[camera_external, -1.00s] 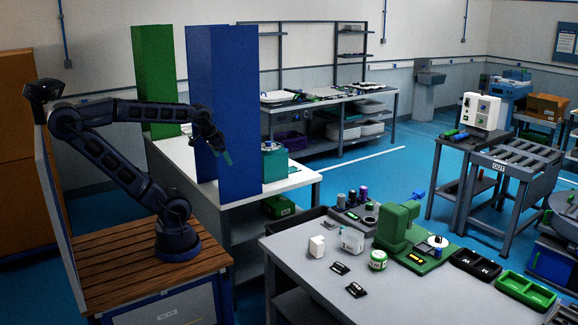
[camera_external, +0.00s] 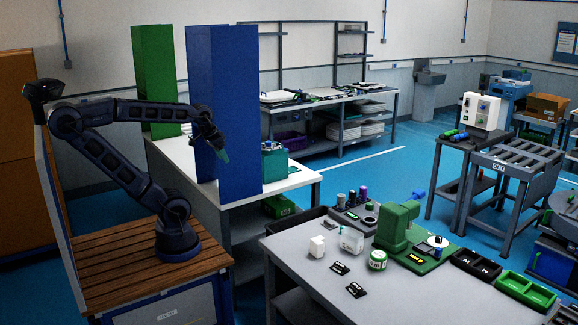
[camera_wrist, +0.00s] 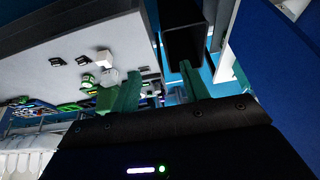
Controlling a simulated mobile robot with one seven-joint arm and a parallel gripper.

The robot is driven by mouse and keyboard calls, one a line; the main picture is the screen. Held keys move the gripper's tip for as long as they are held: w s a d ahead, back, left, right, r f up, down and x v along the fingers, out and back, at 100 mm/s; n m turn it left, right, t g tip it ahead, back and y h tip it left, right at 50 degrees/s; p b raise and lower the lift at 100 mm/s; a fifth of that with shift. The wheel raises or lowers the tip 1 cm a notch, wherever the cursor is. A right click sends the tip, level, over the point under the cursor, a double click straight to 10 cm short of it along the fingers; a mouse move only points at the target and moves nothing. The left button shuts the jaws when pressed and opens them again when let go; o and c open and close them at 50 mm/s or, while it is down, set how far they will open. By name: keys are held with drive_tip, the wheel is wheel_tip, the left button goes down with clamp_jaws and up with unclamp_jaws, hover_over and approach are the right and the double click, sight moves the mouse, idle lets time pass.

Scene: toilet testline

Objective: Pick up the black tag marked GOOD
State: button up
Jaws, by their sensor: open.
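Two small black tags with pale marks lie flat on the grey table: one (camera_external: 340,268) near the white block and one (camera_external: 356,290) nearer the front edge. Their lettering is too small to read, so I cannot tell which says GOOD. Two dark tags, one at the left (camera_wrist: 57,62) and one to its right (camera_wrist: 83,60), also show in the wrist view. My gripper (camera_external: 225,156) is in front of the tall blue panel, far left of the tags and above the white bench. In the wrist view its green fingers (camera_wrist: 160,86) are apart with nothing between them.
The grey table (camera_external: 310,285) also holds a white block (camera_external: 317,246), a clear container (camera_external: 352,240), a green-labelled jar (camera_external: 378,260) and a green machine (camera_external: 395,225). A tall blue panel (camera_external: 225,110) stands beside my gripper. Black (camera_external: 476,263) and green (camera_external: 526,289) trays sit at the right.

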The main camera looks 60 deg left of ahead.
drive_tip(key=w+d+m+g, duration=0.1)
drive_tip(key=w+d+m, duration=0.55)
drive_tip(key=w, duration=0.65)
drive_tip(key=m+g, duration=0.4)
drive_tip(key=m, duration=0.6)
hover_over(341, 265)
wheel_tip(341, 265, down, 28)
wheel_tip(341, 265, down, 4)
drive_tip(key=shift+s+a+f, duration=0.15)
drive_tip(key=shift+f, duration=0.05)
drive_tip(key=shift+d+f, duration=0.2)
drive_tip(key=shift+f, duration=2.9)
clamp_jaws()
drive_tip(key=shift+r, duration=0.1)
